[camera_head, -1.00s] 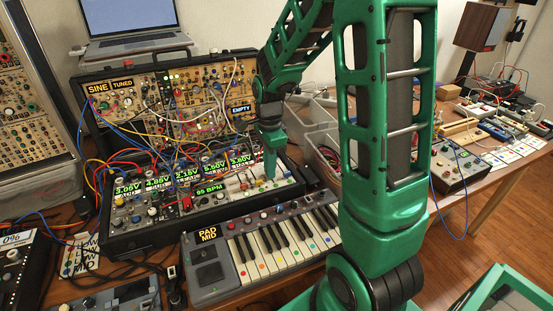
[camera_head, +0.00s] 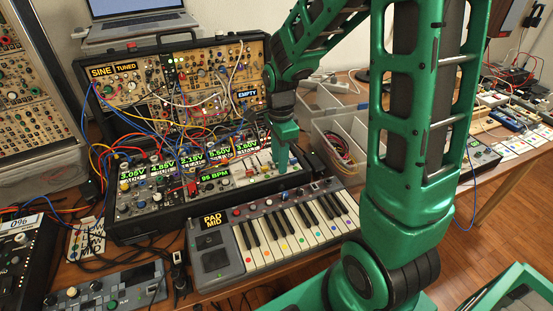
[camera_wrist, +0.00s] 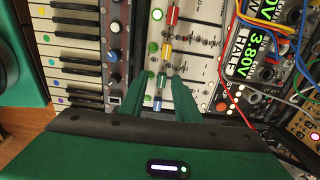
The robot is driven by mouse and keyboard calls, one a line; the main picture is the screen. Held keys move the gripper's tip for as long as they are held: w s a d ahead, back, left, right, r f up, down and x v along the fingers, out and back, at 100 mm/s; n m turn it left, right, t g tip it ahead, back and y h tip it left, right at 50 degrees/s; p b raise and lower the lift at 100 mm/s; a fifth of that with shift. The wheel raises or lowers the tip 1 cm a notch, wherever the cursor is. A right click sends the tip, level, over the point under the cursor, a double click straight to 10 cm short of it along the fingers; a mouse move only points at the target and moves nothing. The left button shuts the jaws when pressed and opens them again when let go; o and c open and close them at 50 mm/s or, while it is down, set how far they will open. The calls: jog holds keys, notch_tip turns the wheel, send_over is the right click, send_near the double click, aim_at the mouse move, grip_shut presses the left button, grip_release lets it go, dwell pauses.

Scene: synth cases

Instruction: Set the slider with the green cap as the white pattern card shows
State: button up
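My gripper (camera_head: 283,168) is at the right end of the long synth panel (camera_head: 160,222), pointing down. In the wrist view its two green fingers (camera_wrist: 160,84) are open and apart. The slider with the green cap (camera_wrist: 161,80) lies between the fingertips, with a visible gap on each side. The blue cap (camera_wrist: 157,103) is also between the fingers, closer to the palm. Yellow (camera_wrist: 167,45) and red (camera_wrist: 172,16) caps line up beyond. A white card (camera_head: 86,239) with black lettering stands at the left; LOW and MID are partly readable, its rows too small to tell.
A keyboard (camera_head: 245,262) labelled PAD MID lies in front of the panel. Patch cables (camera_wrist: 240,50) hang over the modules beside my gripper. Clear bins (camera_head: 345,135) stand behind right. More cards (camera_head: 515,147) lie on the far right table.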

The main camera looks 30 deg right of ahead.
jog(key=shift+r, duration=3.95)
jog(key=s+d+r+n, duration=0.1)
jog(key=s+d+n, duration=0.1)
jog(key=s+n, duration=0.2)
jog(key=s+d+n, duration=0.3)
jog(key=s+n, duration=0.1)
jog(key=s, duration=0.7)
jog(key=s+d+r+n, duration=0.1)
jog(key=s+d+n, duration=0.2)
jog(key=s+n, duration=0.2)
jog(key=s, duration=0.3)
jog(key=shift+s+d+r, duration=0.15)
jog(key=shift+s+r, duration=0.1)
jog(key=shift+r, duration=0.05)
jog(key=shift+w+f, duration=0.25)
jog(key=shift+w, duration=0.35)
